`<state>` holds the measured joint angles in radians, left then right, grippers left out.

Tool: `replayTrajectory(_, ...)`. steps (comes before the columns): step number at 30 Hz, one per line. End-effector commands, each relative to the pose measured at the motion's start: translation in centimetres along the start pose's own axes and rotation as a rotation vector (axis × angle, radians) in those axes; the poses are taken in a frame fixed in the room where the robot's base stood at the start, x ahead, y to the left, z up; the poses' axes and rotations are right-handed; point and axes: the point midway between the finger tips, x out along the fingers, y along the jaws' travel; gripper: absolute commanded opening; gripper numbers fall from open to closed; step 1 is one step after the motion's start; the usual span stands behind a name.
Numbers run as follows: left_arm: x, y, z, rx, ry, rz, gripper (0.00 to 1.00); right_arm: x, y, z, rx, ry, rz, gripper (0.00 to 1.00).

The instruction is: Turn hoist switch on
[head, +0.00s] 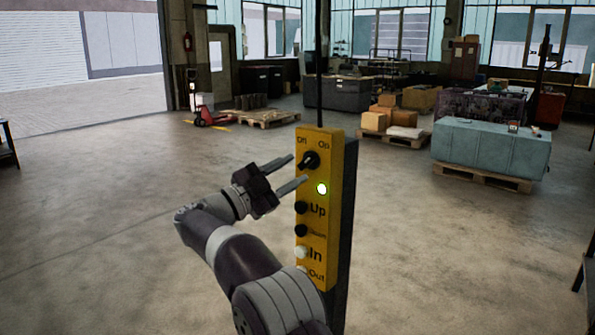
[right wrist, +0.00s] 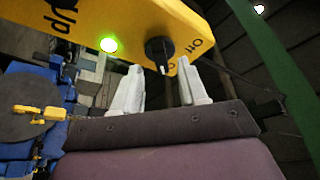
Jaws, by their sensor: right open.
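The yellow hoist control box (head: 313,245) hangs upright from a cable in the head view. Its black rotary switch (head: 309,160) sits near the top under the Off and On labels, its handle tilted toward On. A round lamp (head: 321,188) below it is lit green. The switch also shows in the right wrist view (right wrist: 160,50), its white mark toward the partly covered On label. My right gripper (head: 299,168) is open and empty, its fingertips just left of the switch. In the wrist view the fingers stand apart on either side of it. My left gripper is out of view.
Up, Down, In and Out buttons (head: 301,207) line the box below the lamp. A teal crate (head: 490,150) on a pallet, cardboard boxes (head: 374,121) and a red pallet jack (head: 207,116) stand farther back. The floor around the box is clear.

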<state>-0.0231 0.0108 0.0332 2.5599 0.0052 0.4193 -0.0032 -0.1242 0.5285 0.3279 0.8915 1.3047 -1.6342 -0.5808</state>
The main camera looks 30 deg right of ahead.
Motion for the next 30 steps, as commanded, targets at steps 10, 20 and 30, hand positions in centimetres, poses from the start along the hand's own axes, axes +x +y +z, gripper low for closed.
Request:
replayTrajectory(10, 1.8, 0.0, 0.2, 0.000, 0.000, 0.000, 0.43, -8.8, 0.1, 0.2, -0.001, -0.002, -0.002, 0.43)
replayTrajectory(20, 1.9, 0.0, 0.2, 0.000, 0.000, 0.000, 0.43, -10.2, 0.1, 0.1, -0.002, 0.000, 0.000, 0.43)
replayTrajectory(30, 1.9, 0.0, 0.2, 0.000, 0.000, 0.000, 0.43, -10.3, -1.2, 1.4, 0.054, -0.065, -0.061, 0.43)
